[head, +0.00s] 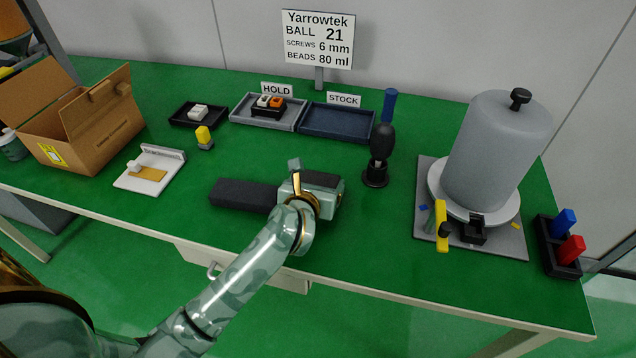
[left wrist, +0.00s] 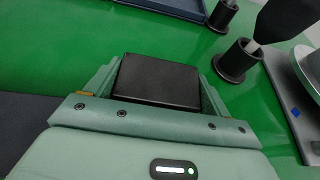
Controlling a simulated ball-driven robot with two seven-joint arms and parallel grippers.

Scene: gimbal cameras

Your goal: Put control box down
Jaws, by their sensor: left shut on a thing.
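The control box, a dark block, shows in the head view (head: 320,179) at the middle of the green table and in the left wrist view (left wrist: 158,82). My left gripper (head: 315,186) is shut on it, with one finger on each side in the left wrist view. The gripper hides part of the box. I cannot tell whether its underside touches the table. A dark grey pad (head: 240,194) lies just left of the gripper and runs partly behind it. My right gripper is not in view.
A black tool in a round stand (head: 377,175) is close on the right. Further right is a grey cylinder (head: 497,150) on a plate. HOLD (head: 243,118) and STOCK (head: 350,134) trays lie behind, a cardboard box (head: 105,130) at left.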

